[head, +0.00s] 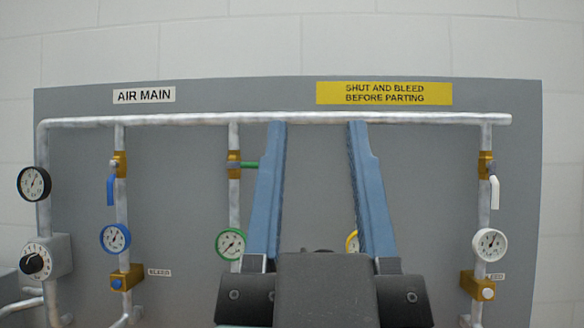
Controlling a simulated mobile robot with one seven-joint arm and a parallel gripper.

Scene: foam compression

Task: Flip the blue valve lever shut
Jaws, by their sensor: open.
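The blue valve lever (111,190) hangs straight down, in line with its pipe, at the left of the panel. It sits on a brass valve body (120,164) above a blue-rimmed gauge (115,239). My gripper (317,125) is in the middle of the view, well to the right of the blue lever. My gripper is open and does not touch the blue lever. The depth between the fingers and the panel is hard to tell.
A green lever (249,165) points sideways beside my left finger. A white lever (495,192) hangs down at right. A yellow-rimmed gauge (352,242) is partly hidden by my right finger. A black gauge (34,184) and a regulator knob (36,263) stand left of the blue lever.

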